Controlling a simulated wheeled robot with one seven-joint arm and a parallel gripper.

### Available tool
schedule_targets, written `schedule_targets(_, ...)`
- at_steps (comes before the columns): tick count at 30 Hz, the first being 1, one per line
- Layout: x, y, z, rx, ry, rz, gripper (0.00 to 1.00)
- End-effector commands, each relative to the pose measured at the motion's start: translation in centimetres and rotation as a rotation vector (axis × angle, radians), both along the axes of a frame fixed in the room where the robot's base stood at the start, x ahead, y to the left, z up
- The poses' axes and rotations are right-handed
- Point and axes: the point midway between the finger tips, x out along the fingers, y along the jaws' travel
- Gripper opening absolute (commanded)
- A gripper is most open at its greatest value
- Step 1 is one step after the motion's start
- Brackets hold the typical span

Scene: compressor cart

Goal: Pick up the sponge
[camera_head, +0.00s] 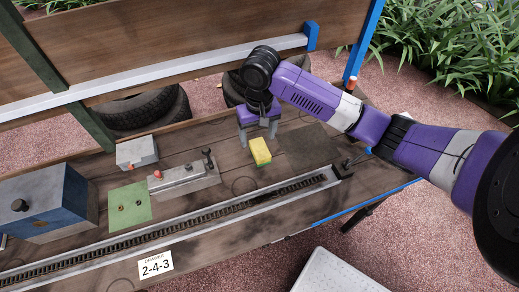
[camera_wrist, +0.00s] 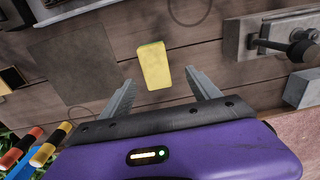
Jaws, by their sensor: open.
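A yellow sponge (camera_head: 260,150) with a darker green edge lies on the wooden cart top, between a dark square patch and a grey lever block. My gripper (camera_head: 259,136) points down just behind the sponge, its two grey fingers apart. In the wrist view the sponge (camera_wrist: 154,66) lies flat beyond the fingertips, roughly midway between them. My gripper (camera_wrist: 161,82) is open, with nothing between its fingers in that view. I cannot tell the exact height of the fingertips above the boards.
The lever block (camera_head: 184,180), a green plate (camera_head: 130,204), a small grey box (camera_head: 137,152) and a blue-grey box (camera_head: 48,203) stand to the left. A chain track (camera_head: 190,221) runs along the front. The dark square patch (camera_head: 311,146) is bare.

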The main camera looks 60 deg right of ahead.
Motion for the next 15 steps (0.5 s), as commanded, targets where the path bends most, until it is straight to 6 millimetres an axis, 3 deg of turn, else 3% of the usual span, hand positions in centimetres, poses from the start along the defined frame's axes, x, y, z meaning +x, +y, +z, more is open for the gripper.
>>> schedule_targets(3,-0.9,-0.7,-0.7,-0.011,0.037,-0.014,0.71)
schedule_targets(15,-0.6,-0.5,-5.2,-0.011,0.035,-0.012,0.71)
